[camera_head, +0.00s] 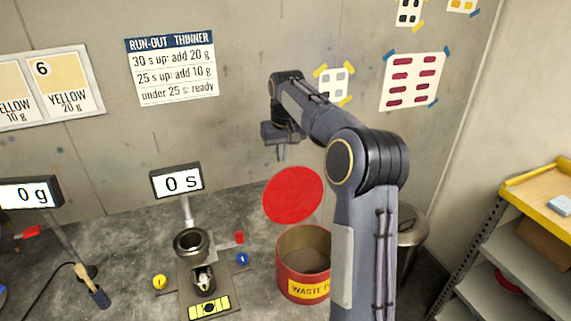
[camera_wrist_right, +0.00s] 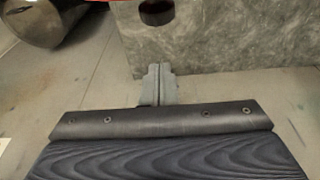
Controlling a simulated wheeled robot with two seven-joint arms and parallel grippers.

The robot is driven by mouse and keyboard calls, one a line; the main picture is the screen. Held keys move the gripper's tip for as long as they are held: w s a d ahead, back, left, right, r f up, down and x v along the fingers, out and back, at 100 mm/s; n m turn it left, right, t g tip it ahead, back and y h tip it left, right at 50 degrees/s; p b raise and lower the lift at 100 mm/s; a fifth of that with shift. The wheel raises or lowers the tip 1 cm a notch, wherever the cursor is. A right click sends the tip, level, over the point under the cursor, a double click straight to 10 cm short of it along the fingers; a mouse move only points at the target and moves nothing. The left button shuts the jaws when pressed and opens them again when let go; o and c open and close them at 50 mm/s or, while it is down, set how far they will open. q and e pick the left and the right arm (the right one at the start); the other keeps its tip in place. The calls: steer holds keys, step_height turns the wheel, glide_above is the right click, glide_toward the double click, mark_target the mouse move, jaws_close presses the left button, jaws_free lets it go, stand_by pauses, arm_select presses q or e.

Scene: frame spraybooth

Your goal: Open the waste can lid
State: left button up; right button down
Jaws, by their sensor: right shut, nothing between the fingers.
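The red waste can (camera_head: 290,284) stands on the bench with a yellow label that reads "WASTE P", the rest hidden behind my right arm. Its round red lid (camera_head: 293,195) is raised and tilted up behind the opening, and the can's brownish inside shows. My right gripper (camera_head: 281,153) is above the lid, close to the wall, shut and empty. Its closed fingers also show in the right wrist view (camera_wrist_right: 160,72). A gap shows between the fingertips and the lid in the head view. My left gripper is in neither view.
A cup stand with a timer display (camera_head: 177,182) reading "0 s" is left of the can. A brush (camera_head: 94,290) and a scale display (camera_head: 27,194) are farther left. A metal bin (camera_head: 412,232) and a shelf unit (camera_head: 505,215) are at the right. The concrete wall is close behind my gripper.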

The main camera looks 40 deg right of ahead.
mark_target(291, 193)
steer(key=s, duration=0.2)
steer(key=s+a+f, duration=0.1)
steer(key=shift+s+a, duration=0.1)
steer(key=shift+s, duration=0.05)
steer(key=shift+s, duration=0.1)
steer(key=shift+s+a+f+t+b, duration=0.15)
steer(key=shift+s+t+b, duration=0.25)
steer(key=shift+b, duration=0.7)
steer(key=shift+s+a+r, duration=0.3)
steer(key=shift+s+r, duration=0.4)
steer(key=shift+s, duration=0.2)
steer(key=shift+s+r, duration=0.1)
steer(key=shift+s, duration=0.15)
